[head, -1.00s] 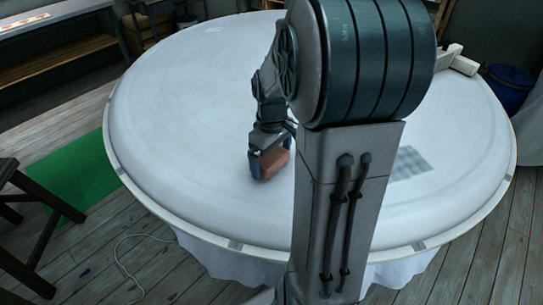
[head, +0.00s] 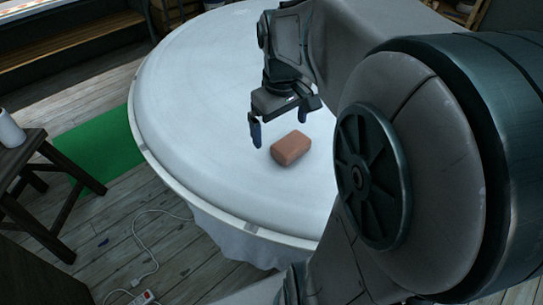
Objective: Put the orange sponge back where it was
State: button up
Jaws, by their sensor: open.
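The orange sponge (head: 291,149) is a small brownish-orange block lying on the round white table (head: 190,100), near its front edge. My gripper (head: 284,122) is open and empty above and just behind the sponge, apart from it. Its fingers point down, the left one beside the sponge's upper left and the right one beyond its far side. My arm hides the right part of the table.
A dark wooden stool (head: 40,160) with a white object on it stands at the left. A green mat (head: 100,140) lies on the plank floor. A white cable (head: 145,245) lies in front of the table. The left part of the tabletop is clear.

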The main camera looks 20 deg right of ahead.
jog(key=s+a+f+m+t, duration=0.2)
jog(key=s+a+f, duration=0.2)
jog(key=s+a, duration=0.2)
jog(key=shift+s+a+m, duration=0.4)
jog(key=shift+s, duration=0.75)
